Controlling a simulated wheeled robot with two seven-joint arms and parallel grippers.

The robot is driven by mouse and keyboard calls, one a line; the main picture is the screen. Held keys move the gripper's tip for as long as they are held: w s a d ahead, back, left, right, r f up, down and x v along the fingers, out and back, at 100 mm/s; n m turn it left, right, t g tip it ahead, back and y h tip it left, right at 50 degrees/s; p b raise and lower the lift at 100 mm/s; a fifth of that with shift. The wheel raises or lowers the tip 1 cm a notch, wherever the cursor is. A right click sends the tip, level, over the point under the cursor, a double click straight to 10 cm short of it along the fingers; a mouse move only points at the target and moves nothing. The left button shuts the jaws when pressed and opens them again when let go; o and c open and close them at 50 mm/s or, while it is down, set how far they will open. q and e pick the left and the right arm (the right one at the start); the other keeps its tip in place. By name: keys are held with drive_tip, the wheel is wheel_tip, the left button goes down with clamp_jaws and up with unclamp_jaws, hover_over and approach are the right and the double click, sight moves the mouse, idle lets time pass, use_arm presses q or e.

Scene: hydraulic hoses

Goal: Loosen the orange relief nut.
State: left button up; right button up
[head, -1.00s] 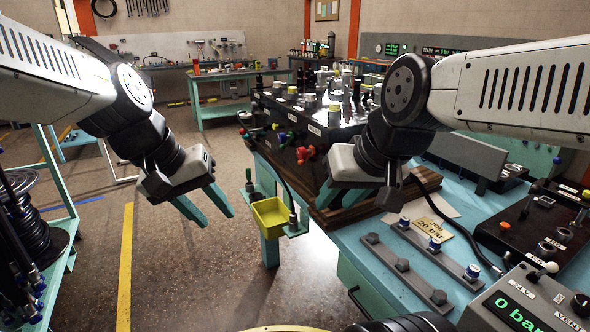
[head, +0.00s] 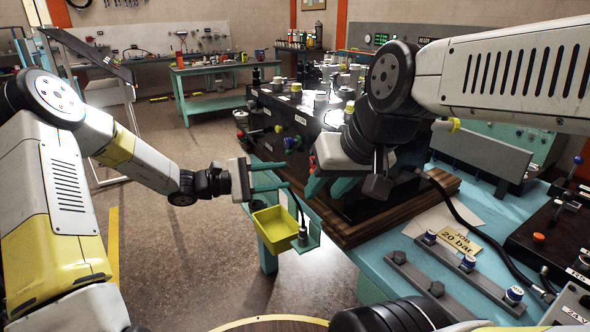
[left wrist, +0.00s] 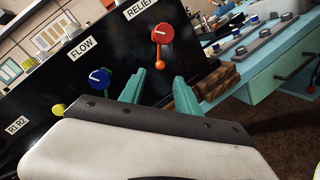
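The black valve block carries a RELIEF label with a red knob (left wrist: 162,35) below it. An orange piece with a rounded end (left wrist: 160,64) hangs under this knob; I take it for the relief nut. In the head view the red knob (head: 312,163) is small and partly hidden by my right gripper. My left gripper (head: 279,177) points at the block's front face. In the left wrist view its two teal fingers (left wrist: 160,77) are apart and empty, below the orange piece in the picture. My right gripper (head: 327,188) hangs before the block's right end, fingers apart, apparently empty.
A blue FLOW knob (left wrist: 100,78) sits left of the relief knob. A yellow bin (head: 275,228) hangs just below my left gripper. A wooden board (head: 350,230) lies under the block. A black hose (head: 455,205) and grey bars (head: 430,282) lie on the bench at right.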

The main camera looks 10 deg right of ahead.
use_arm(q)
drive_tip(key=d, duration=0.7)
drive_tip(key=shift+w+d, duration=0.25)
drive_tip(key=shift+d, duration=0.05)
clamp_jaws()
